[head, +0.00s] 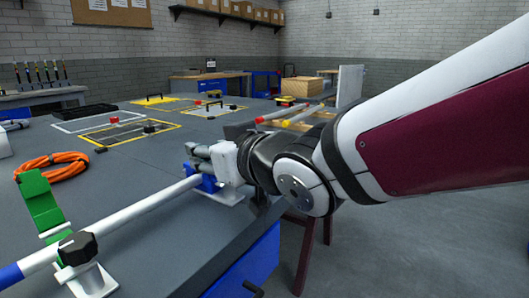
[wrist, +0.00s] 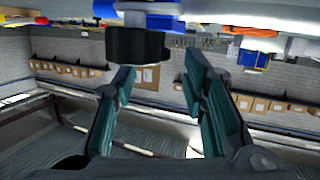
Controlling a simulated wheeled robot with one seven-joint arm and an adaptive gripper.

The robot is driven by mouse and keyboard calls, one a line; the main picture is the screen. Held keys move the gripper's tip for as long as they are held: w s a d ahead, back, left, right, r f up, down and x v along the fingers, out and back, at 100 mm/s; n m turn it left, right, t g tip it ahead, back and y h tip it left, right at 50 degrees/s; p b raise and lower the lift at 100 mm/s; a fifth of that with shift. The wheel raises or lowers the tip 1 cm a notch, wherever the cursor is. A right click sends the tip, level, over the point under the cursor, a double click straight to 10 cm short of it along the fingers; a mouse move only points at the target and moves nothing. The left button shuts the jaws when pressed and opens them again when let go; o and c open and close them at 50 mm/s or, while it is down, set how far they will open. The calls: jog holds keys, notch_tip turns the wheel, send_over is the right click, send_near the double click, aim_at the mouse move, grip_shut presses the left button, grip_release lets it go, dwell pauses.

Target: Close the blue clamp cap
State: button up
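The blue clamp (head: 208,184) sits around the white pipe (head: 150,203) near the table's right edge, on a pale base plate. My gripper (head: 193,159) is right at this clamp and hides most of it, including its cap, in the head view. In the wrist view my gripper (wrist: 160,67) is open, with its two fingers apart and nothing between them. A black knob (wrist: 138,45) shows just beyond the fingertips, nearer the left finger, with blue clamp parts (wrist: 150,20) behind it. I cannot tell the cap's exact angle.
A green clamp (head: 45,208) with its cap raised and a black knob (head: 77,247) stands at the pipe's near end. An orange cable coil (head: 52,166) lies on the grey table (head: 150,240). Yellow-framed panels (head: 125,132) lie farther back.

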jog(key=v, duration=0.9)
jog(key=shift+s+d, duration=0.2)
jog(key=shift+d, duration=0.05)
